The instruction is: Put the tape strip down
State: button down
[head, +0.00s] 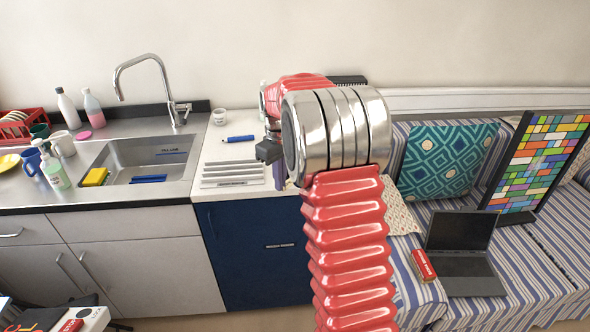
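My arm's red and chrome links fill the middle of the head view. A dark block that looks like part of my gripper (268,151) shows at the left edge of the chrome link, over the white worktop (222,152). Its fingertips are hidden or too small to make out, so I cannot tell whether it is open or shut. A small purple-grey piece (280,176) shows just below it, partly covered by my arm. I cannot tell whether it is held or standing on the worktop. I cannot pick out the tape strip for certain.
On the worktop lie a blue marker-like object (238,139), a white cup (220,117) and a slotted panel (232,173). A steel sink (122,155) is at left. At right, a striped bench (520,250) holds a laptop (460,232) and red tin (423,265).

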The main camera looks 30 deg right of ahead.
jog(key=s+a+f+m, duration=0.1)
jog(key=a+f, duration=0.2)
jog(key=a, duration=0.7)
jog(key=s+a+f+m, duration=0.1)
jog(key=a+f+m, duration=0.1)
jog(key=a, duration=0.8)
jog(key=shift+s+a+f, duration=0.2)
jog(key=shift+a+f, duration=0.1)
jog(key=shift+f, duration=0.35)
jog(key=shift+d, duration=0.1)
